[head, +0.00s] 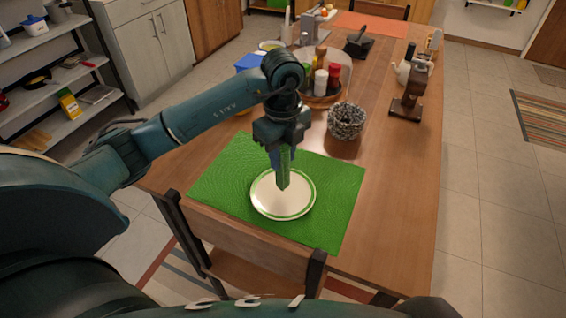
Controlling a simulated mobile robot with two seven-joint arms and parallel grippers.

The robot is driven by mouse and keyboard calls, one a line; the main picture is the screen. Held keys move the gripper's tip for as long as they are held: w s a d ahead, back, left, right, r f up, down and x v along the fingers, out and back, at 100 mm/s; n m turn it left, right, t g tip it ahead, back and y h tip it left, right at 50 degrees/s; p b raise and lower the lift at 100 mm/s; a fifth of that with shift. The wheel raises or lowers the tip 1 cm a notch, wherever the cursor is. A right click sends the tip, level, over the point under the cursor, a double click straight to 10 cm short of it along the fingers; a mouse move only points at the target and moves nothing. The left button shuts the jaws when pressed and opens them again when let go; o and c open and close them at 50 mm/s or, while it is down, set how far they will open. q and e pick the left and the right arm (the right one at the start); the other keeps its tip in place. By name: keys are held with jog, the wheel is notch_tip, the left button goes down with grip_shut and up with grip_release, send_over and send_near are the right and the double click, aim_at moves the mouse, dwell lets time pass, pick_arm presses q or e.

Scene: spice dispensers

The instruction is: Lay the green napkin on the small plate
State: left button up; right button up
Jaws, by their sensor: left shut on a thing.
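The small plate (264,201) is cream white with a green ring near its rim. It lies on a green placemat (335,215) at the near end of the wooden table. My left gripper (283,153) points down over the plate and is shut on the green napkin (284,179). The napkin looks like a narrow folded strip hanging down from the fingers. Its lower tip shows in front of the plate's middle; I cannot tell whether it touches the plate. The gripper and napkin hide part of the plate's far side. My right gripper is not in view.
A dark woven bowl (346,121) stands behind the placemat. A round tray with shakers and bottles (321,84) is farther back. A brown dispenser (410,95) stands at the right edge. A chair (245,247) is at the near edge. The table right of the placemat is clear.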

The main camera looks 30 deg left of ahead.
aim_at(283, 164)
pick_arm(q)
notch_tip(283, 164, down, 3)
jog(key=shift+r, duration=0.2)
jog(key=shift+f, duration=0.15)
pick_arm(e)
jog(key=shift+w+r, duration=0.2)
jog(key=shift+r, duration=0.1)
pick_arm(q)
jog(key=shift+f, duration=0.1)
jog(key=o, duration=1)
jog(key=shift+c, duration=0.2)
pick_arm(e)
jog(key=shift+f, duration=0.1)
pick_arm(q)
notch_tip(283, 164, up, 11)
jog(key=shift+w+r+p, duration=0.1)
jog(key=shift+r+p, duration=0.1)
jog(key=shift+p, duration=0.1)
jog(key=shift+r, duration=0.45)
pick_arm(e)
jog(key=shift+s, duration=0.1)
